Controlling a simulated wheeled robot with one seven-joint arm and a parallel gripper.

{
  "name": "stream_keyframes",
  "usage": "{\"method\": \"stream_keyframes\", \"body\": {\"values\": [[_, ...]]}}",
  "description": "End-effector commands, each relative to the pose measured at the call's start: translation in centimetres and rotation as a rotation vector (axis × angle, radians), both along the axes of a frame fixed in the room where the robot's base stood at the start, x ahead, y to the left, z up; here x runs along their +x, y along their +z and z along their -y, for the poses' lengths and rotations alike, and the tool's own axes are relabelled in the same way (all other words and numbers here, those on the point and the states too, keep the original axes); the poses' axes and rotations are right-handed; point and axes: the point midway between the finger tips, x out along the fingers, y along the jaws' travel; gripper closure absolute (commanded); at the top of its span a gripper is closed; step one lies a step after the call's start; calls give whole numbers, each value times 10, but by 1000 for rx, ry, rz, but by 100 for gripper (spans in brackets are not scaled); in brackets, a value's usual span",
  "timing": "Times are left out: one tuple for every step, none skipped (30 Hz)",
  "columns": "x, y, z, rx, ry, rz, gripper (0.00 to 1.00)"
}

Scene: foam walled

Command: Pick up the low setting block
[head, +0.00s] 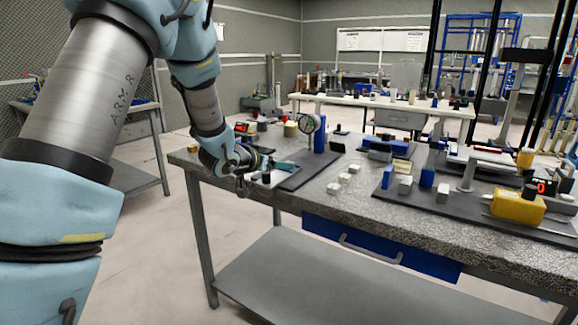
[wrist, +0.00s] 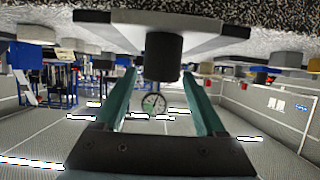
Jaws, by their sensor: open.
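My gripper (head: 243,182) is low over the left front part of the speckled workbench (head: 400,225). In the wrist view, which shows the bench at the top, my two green fingers (wrist: 158,78) are apart. A short dark cylindrical block (wrist: 164,58) stands on a white and dark base between the lines of the fingertips. I cannot tell whether the fingers touch it. No label shows which block is the low setting block. Several small white blocks (head: 345,178) stand on the middle of the bench, apart from my gripper.
A dark mat (head: 297,176) lies beside the gripper. A yellow device (head: 517,207) stands at the right.

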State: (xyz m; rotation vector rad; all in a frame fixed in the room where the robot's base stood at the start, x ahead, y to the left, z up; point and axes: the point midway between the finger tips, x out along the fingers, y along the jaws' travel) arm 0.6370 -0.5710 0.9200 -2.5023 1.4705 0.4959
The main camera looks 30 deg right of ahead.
Motion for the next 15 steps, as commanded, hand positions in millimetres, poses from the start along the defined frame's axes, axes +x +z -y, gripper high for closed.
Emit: {"method": "stream_keyframes", "body": {"values": [[1, -3, 7, 3, -4, -2, 28], [3, -5, 11, 3, -4, -1, 28], [5, -8, 16, 3, -3, -2, 28], [6, -9, 19, 3, -2, -1, 28], [9, -11, 23, 2, -2, -1, 28], [11, -13, 27, 2, -2, -1, 28], [12, -14, 29, 2, -2, -1, 28], [14, -15, 31, 2, -2, -1, 28], [15, -16, 33, 2, -1, 0, 28], [15, -17, 34, 2, -1, 0, 28], [16, -17, 34, 1, -1, 0, 28], [16, -17, 34, 1, -1, 0, 28], [16, -17, 34, 1, -1, 0, 28], [16, -17, 34, 1, 0, 0, 28], [16, -17, 34, 1, 0, 0, 28]]}}
